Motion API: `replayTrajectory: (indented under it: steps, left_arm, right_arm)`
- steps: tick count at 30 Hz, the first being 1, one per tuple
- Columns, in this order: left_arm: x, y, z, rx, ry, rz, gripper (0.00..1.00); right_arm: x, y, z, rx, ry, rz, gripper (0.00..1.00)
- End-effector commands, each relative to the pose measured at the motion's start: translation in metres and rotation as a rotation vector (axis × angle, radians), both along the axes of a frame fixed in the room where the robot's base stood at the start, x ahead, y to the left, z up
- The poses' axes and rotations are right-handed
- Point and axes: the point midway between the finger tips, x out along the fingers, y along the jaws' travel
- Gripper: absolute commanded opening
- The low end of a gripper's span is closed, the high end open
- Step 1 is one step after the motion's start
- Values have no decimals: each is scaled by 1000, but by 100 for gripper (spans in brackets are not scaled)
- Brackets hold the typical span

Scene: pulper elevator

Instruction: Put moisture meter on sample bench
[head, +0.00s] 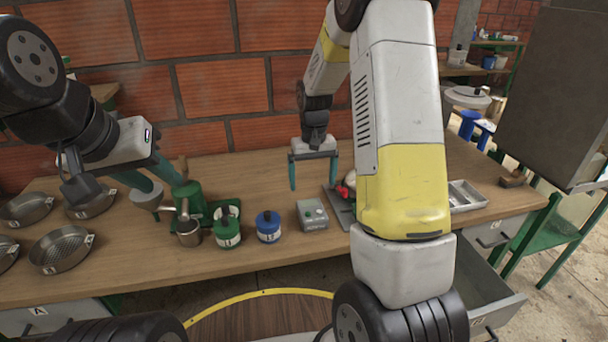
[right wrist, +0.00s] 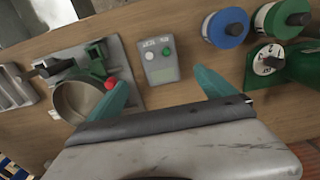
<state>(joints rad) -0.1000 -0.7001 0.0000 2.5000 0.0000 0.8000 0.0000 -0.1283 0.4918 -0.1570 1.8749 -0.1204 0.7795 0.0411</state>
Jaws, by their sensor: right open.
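A small grey box with a green and a white button, which looks like the moisture meter (head: 313,214), sits on the wooden bench (head: 262,180) near its front edge. It also shows in the right wrist view (right wrist: 160,62), just beyond the fingertips. My right gripper (head: 313,180) is open and empty above the bench, behind the box in the head view. In the right wrist view its teal fingers (right wrist: 162,88) are spread, with the box between and beyond them. My left gripper (head: 150,178) is at the left by the green grinder, its teal fingers apart.
A blue jar (head: 268,228) and a green jar (head: 227,232) stand left of the box. A green grinder (head: 188,203) with a metal cup is further left, then several round sieves (head: 62,250). A scale-like device with a metal pan (right wrist: 80,98) is close on the other side. A drawer (head: 488,300) stands open.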

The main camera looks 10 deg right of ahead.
Motion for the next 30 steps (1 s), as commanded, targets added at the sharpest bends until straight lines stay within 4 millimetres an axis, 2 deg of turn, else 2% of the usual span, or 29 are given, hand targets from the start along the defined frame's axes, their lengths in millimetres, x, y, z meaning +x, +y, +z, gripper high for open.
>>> replayTrajectory:
  steps: [4, 7, 12, 16, 21, 24, 27, 30]
  left_arm:
    - [0, 0, 0, 0, 0, 0, 36]
    - [0, 0, 0, 0, 0, 0, 36]
    - [0, 0, 0, 0, 0, 0, 36]
    - [0, 0, 0, 0, 0, 0, 36]
    - [0, 0, 0, 0, 0, 0, 36]
    - [0, 0, 0, 0, 0, 0, 36]
    - [0, 0, 0, 0, 0, 0, 36]
    - [0, 0, 0, 0, 0, 0, 36]
  right_arm:
    - [-12, 2, 37, 26, -48, -6, 94]
    - [-33, 5, 77, 58, -109, -9, 94]
    - [-85, 11, 142, 113, -228, -7, 94]
    - [-131, 15, 178, 146, -319, -1, 94]
    - [-189, 21, 206, 174, -434, 10, 94]
    - [-215, 24, 212, 184, -486, 14, 94]
    - [-231, 25, 213, 188, -520, 19, 94]
    - [-240, 26, 214, 189, -538, 21, 94]
